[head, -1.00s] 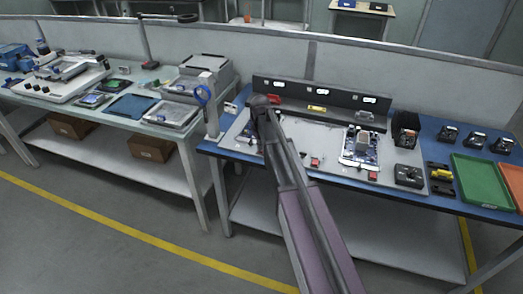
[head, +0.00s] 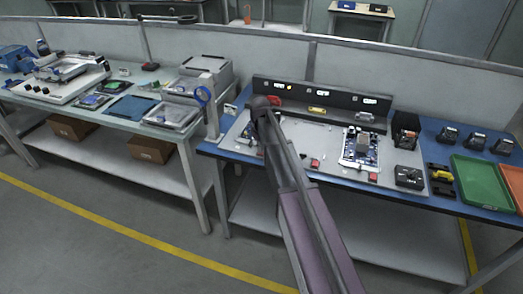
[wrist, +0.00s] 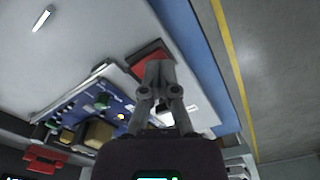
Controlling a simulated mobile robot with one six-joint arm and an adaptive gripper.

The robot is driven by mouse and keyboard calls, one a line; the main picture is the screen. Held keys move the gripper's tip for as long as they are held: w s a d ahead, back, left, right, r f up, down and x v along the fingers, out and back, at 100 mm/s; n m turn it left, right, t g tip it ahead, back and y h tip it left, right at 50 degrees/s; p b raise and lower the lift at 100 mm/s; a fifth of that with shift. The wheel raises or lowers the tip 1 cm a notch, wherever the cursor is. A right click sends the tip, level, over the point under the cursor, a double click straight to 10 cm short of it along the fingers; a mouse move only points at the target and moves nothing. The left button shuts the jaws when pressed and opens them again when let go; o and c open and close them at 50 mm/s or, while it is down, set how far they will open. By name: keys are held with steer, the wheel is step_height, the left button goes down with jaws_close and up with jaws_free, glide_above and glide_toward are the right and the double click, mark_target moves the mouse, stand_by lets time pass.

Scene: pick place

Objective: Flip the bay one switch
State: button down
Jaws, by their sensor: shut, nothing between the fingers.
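A red switch (wrist: 150,58) on a dark base sits under my fingertips in the wrist view, beside a blue circuit board (wrist: 92,108). My gripper (wrist: 158,68) is shut and empty, its tips over or against the switch; I cannot tell whether they touch. In the head view my arm hides the gripper and the switch at the left end of the grey work mat (head: 330,133). The dark back panel (head: 345,106) carries several white labels, and a small yellow light shows by the leftmost one.
Another circuit board (head: 360,146) stands mid-mat, with a red switch (head: 372,176) near its front. A green tray (head: 482,182) and black devices are at the right. The side bench (head: 140,118) at left holds several items. A second red part (wrist: 45,160) shows in the wrist view.

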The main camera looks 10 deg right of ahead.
steer(key=shift+r+p, duration=3.05)
steer(key=shift+r, duration=0.2)
steer(key=shift+s, duration=0.1)
steer(key=s+d+r+m+p, duration=0.1)
steer(key=s+m, duration=0.5)
steer(key=s, duration=1.9)
steer(key=shift+r+p, duration=0.5)
